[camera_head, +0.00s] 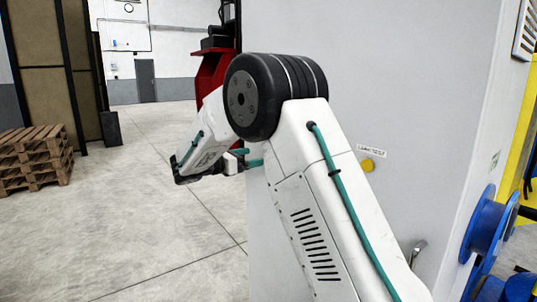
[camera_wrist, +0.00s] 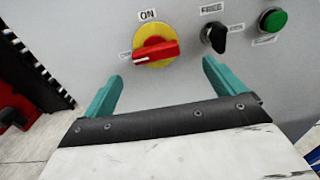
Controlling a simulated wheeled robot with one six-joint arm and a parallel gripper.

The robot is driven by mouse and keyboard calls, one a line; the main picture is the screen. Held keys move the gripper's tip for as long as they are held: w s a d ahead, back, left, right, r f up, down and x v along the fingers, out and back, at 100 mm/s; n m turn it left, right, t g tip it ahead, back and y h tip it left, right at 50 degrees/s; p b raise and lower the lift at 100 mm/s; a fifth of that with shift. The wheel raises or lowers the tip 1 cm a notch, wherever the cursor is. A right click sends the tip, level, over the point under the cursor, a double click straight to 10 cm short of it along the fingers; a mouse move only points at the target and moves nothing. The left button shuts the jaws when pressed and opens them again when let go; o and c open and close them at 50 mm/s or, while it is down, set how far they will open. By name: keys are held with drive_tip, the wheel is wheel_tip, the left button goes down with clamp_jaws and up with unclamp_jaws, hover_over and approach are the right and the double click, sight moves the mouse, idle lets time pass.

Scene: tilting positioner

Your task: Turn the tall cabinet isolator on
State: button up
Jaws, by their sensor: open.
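The isolator is a red handle (camera_wrist: 157,53) on a yellow round plate (camera_wrist: 152,36), on the grey cabinet face in the wrist view. An "ON" label (camera_wrist: 147,14) sits above it. A small label (camera_wrist: 125,55), too small to read, is at its left. The handle lies roughly level, its right end slightly higher. My gripper (camera_wrist: 162,71) is open and empty, with its teal fingers just below the handle in the picture, one towards each side. I cannot tell whether they touch anything. In the head view my gripper (camera_head: 249,158) is by the cabinet's left edge; the isolator is hidden there.
Right of the isolator are a black knob (camera_wrist: 216,37) labelled "FREE" and a green button (camera_wrist: 272,20). The cabinet's grey side (camera_head: 400,70) fills the middle of the head view. A red unit (camera_head: 211,72) stands behind; pallets (camera_head: 35,158) are left. Open floor (camera_head: 130,230) lies between.

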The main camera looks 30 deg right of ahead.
drive_tip(key=w+d, duration=0.1)
drive_tip(key=d, duration=0.6)
drive_tip(key=shift+d, duration=0.35)
drive_tip(key=shift+f, duration=0.1)
drive_tip(key=c, duration=1)
